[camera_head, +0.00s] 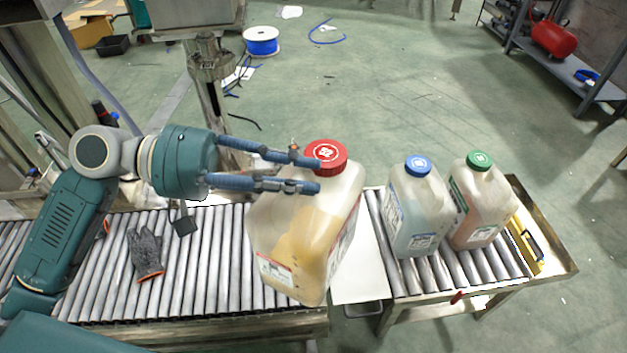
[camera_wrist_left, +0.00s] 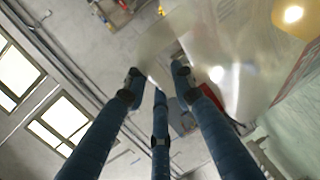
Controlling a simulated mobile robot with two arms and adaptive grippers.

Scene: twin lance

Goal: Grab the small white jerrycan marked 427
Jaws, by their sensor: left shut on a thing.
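A translucent whitish jerrycan with a red cap (camera_head: 305,240) holds yellowish contents and hangs tilted above the gap between the conveyor sections. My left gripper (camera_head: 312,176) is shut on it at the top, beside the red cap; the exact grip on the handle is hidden. In the left wrist view the three fingers (camera_wrist_left: 158,78) come close together, with the translucent can wall (camera_wrist_left: 230,50) at the upper right. A jerrycan with a blue cap (camera_head: 418,212) and one with a green cap (camera_head: 478,205) stand upright on the right rollers. I cannot read 427 on any. My right gripper is not in view.
A roller conveyor (camera_head: 210,255) runs along the left, with a grey glove (camera_head: 147,253) on it. A white plate (camera_head: 358,270) spans the gap to the right roller section (camera_head: 510,262). A yellow tool (camera_head: 527,243) lies at its right end. A blue spool (camera_head: 261,41) is on the floor behind.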

